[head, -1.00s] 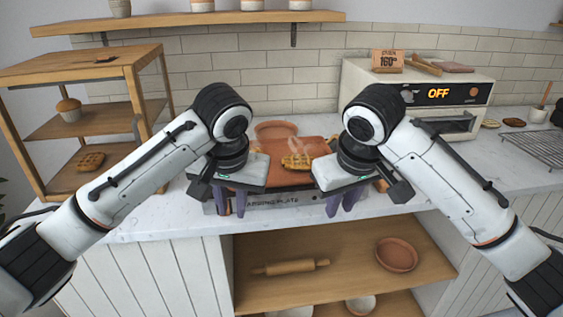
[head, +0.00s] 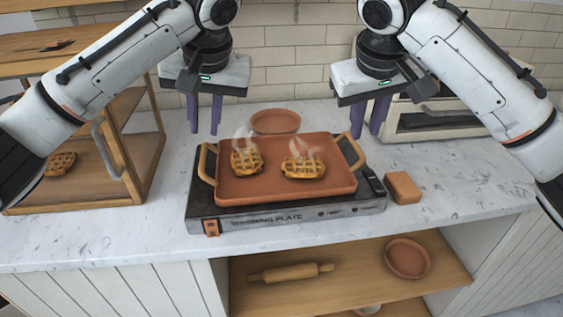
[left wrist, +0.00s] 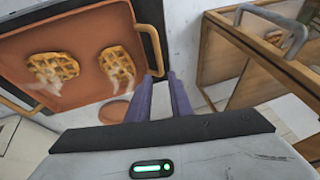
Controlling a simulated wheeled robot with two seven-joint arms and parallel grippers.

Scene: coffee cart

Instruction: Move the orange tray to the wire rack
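The orange tray (head: 262,191) sits on the warming plate (head: 290,215). It has a tan handle at each end and carries two steaming waffles (head: 247,160) (head: 303,167). It also shows in the left wrist view (left wrist: 75,98). My left gripper (head: 205,132) hangs empty above and behind the tray's left end, its two purple fingers apart. My right gripper (head: 368,132) is empty near the tray's right handle in the picture, fingers apart. Neither appears to touch the tray. The wire rack is out of view now.
A terracotta dish (head: 275,121) is behind the tray. A small brown block (head: 402,187) lies right of the warming plate. A wooden glass-sided case (head: 140,150) stands left, and a light appliance (head: 430,120) back right. Bare marble counter (head: 460,185) lies at right.

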